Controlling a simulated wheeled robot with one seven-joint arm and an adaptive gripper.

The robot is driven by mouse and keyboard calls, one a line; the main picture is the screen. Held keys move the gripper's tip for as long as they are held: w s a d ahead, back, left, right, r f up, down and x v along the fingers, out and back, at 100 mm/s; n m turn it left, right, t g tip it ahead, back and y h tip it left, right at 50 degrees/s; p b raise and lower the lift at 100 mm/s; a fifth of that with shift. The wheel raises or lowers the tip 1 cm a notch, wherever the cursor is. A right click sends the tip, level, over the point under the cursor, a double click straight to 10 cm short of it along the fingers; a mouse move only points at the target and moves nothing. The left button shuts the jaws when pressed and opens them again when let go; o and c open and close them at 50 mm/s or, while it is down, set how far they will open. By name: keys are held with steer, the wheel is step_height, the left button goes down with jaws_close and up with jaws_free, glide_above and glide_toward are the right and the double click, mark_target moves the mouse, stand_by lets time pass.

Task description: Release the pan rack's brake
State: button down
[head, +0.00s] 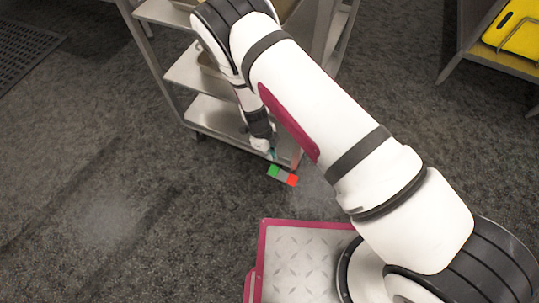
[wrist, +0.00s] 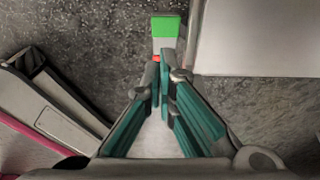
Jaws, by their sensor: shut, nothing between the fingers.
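The pan rack (head: 215,117) is a grey metal trolley with several shelves at the top of the head view. Its brake pedal (head: 283,175) is a small bar, green at one end, grey in the middle and red at the other, low at the rack's near corner. My gripper (head: 272,153) points down by this corner, close to the pedal. In the wrist view, my gripper (wrist: 163,75) is shut and empty, and its tips cover part of the pedal's red end. The pedal's green end (wrist: 165,27) is clear there. Contact with the pedal cannot be told.
In the wrist view a pale rack shelf (wrist: 255,38) lies just right of the fingers. A metal table with a yellow item (head: 515,28) stands at the top right. A dark floor mat (head: 24,48) lies at the top left. The carpet left of the rack is clear.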

steer(key=b, duration=0.4)
glide_above(273, 173)
steer(key=f, duration=0.9)
steer(key=shift+w+a+f, duration=0.1)
steer(key=shift+a+f, duration=0.1)
steer(key=shift+f, duration=0.15)
steer(key=shift+w+a+f, duration=0.1)
steer(key=shift+a+f, duration=0.1)
steer(key=shift+f, duration=0.55)
